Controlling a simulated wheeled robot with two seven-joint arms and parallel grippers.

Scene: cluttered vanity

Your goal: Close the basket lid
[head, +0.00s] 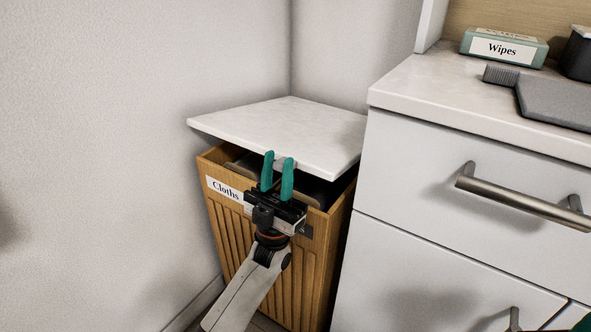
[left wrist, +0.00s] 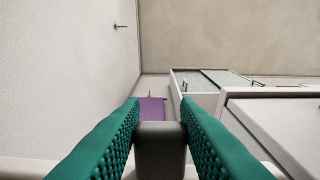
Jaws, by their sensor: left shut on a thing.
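The wooden basket (head: 231,205) stands in the corner between the wall and the vanity, with a "Cloths" label on its front. Its white lid (head: 290,129) is raised partway, with a dark gap between the lid's front edge and the basket's rim. My left gripper (head: 278,165) is at the lid's front edge, its teal fingers shut on the small grey lid handle. In the left wrist view, the grey handle (left wrist: 160,148) sits between the two teal fingers.
The white vanity (head: 440,150) stands close on the right of the basket, with a bar drawer handle (head: 520,200) sticking out. On its top are a Wipes box (head: 503,48) and a grey flat object (head: 555,100). The wall (head: 130,120) is close on the left.

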